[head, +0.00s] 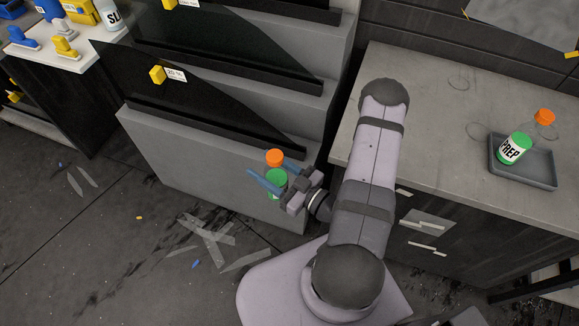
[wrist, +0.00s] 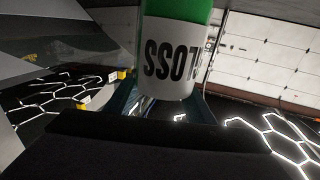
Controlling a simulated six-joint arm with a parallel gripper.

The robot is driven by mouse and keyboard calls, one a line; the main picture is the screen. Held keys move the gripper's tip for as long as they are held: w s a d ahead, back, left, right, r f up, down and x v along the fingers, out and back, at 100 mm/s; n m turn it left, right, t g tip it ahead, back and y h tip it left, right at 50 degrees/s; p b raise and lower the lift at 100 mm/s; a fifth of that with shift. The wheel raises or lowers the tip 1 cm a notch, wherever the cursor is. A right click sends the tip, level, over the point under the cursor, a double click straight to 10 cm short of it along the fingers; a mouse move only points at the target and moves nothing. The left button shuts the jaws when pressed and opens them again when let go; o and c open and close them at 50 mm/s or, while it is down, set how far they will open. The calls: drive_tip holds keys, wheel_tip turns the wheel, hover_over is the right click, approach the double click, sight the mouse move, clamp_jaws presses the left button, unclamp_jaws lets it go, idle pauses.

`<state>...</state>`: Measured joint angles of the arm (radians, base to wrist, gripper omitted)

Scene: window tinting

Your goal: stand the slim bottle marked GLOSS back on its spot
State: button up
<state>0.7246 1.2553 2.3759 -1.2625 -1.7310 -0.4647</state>
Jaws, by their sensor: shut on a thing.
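My gripper (head: 272,175) is shut on the slim bottle marked GLOSS, which has an orange cap (head: 275,157) and a green lower part. It is held in the air in front of the grey stepped rack, cap up in the head view. In the wrist view the bottle (wrist: 170,50) fills the top middle. Its white label reads GLOSS upside down, with green above it. Two faint ring marks show on the grey counter, one near the back (head: 459,83) and one left of the tray (head: 476,130). Neither has anything on it.
A bottle marked PREP (head: 513,149) with an orange cap is in a dark tray (head: 524,178) on the right counter (head: 400,85). The stepped rack (head: 190,160) holds dark tint sheets. My arm spans between rack and counter. The counter's left and middle are clear.

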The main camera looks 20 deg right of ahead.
drive_tip(key=shift+d+r, duration=0.1)
drive_tip(key=s+d+r+m+h+p, duration=0.2)
drive_tip(key=d+r+m+h, duration=0.3)
drive_tip(key=d, duration=1.1)
drive_tip(key=s+d+r+m+h+p, duration=0.1)
drive_tip(key=d+r+m+h, duration=0.2)
drive_tip(key=d+r+h, duration=0.9)
drive_tip(key=s+d+r+m+h+p, duration=0.2)
drive_tip(key=d+m, duration=0.3)
drive_tip(key=d, duration=1.4)
wheel_tip(320, 180, down, 10)
drive_tip(key=p, duration=0.2)
drive_tip(key=shift+g, duration=0.4)
drive_tip(key=shift+w+d+f, duration=0.1)
drive_tip(key=shift+f, duration=0.05)
drive_tip(key=o, duration=1.2)
